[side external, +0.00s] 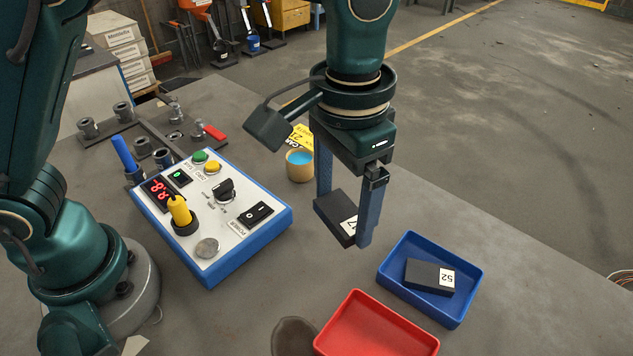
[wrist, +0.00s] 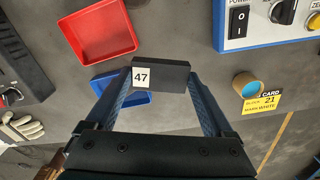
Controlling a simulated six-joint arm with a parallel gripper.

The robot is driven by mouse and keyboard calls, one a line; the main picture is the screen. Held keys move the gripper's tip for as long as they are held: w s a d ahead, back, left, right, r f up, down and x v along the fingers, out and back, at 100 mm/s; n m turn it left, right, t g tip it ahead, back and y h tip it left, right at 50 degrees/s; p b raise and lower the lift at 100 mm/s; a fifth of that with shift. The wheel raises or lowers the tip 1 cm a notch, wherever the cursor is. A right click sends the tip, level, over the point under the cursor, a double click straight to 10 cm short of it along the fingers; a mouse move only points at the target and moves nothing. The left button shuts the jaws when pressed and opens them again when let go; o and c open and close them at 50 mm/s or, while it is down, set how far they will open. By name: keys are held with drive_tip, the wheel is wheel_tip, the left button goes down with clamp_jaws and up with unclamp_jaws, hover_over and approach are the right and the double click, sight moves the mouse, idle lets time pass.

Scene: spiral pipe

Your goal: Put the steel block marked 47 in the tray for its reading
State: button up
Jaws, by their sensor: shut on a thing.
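My gripper (side external: 345,214) is shut on the dark block marked 47 (wrist: 175,76) and holds it above the grey table. In the side view the block (side external: 333,212) is tilted and its white label is partly hidden by a finger. The red tray (side external: 352,298) looks empty and sits at the bottom right of the side view. The blue tray (side external: 467,297) is beside it and holds a dark block marked 52 (side external: 430,277). In the wrist view the red tray (wrist: 98,32) shows fully, while my finger and the held block partly cover the blue tray (wrist: 135,97).
A control box (side external: 268,231) with a red number display (side external: 158,192), knobs and switches stands left of my gripper. A small pot with blue contents (side external: 299,166) stands by a yellow card (wrist: 262,101). Metal parts stand at the back left. Bare table lies between box and trays.

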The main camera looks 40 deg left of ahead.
hover_over(374, 352)
wheel_tip(374, 352, down, 7)
drive_tip(key=shift+w+f, duration=0.1)
drive_tip(key=shift+f, duration=1.9)
drive_tip(key=shift+f, duration=0.15)
drive_tip(key=o, duration=1.6)
